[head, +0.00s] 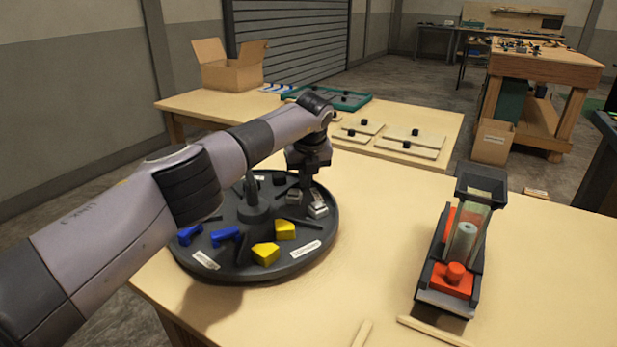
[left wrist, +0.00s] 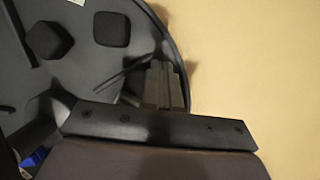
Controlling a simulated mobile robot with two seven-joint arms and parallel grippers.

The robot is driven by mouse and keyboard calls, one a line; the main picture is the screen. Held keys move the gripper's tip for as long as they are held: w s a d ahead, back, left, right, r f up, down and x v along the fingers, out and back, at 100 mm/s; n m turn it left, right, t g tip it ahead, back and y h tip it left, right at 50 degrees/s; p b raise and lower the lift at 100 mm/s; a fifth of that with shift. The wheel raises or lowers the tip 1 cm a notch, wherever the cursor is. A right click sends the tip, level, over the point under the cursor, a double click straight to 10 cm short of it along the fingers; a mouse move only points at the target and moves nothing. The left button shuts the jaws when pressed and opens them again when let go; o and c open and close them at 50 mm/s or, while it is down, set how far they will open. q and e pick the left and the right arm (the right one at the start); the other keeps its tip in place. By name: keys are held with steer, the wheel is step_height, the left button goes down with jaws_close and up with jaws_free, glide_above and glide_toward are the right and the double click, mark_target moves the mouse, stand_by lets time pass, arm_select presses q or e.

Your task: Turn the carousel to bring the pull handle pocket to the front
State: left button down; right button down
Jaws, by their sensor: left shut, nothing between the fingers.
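The dark round carousel (head: 326,228) stands on the table with a central post (head: 252,200). Its pockets, parted by thin ribs, hold blue lever-shaped pieces (head: 225,236), yellow blocks (head: 265,253), silver pieces (head: 318,209) and black pieces (head: 279,180). The yellow pocket faces the front, the blue one front left. The blue pieces look most like pull handles, but the labels are too small to read. My left gripper (head: 307,194) is shut and empty, pointing down at the carousel's right side, close by the silver pieces. Contact is unclear. In the left wrist view the carousel (left wrist: 15,85) shows black pieces (left wrist: 112,29).
A black stand with orange parts (head: 454,275) is at the right of the table (head: 370,260), with wooden strips near its front. Behind are pale boards (head: 410,143), a green tray (head: 345,101) and a cardboard box (head: 230,70). The table between carousel and stand is clear.

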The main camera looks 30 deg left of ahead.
arm_select(q)
steer(key=shift+w+a, duration=0.3)
steer(key=shift+a, duration=0.5)
arm_select(e)
steer(key=shift+a, duration=0.45)
steer(key=shift+r, duration=0.15)
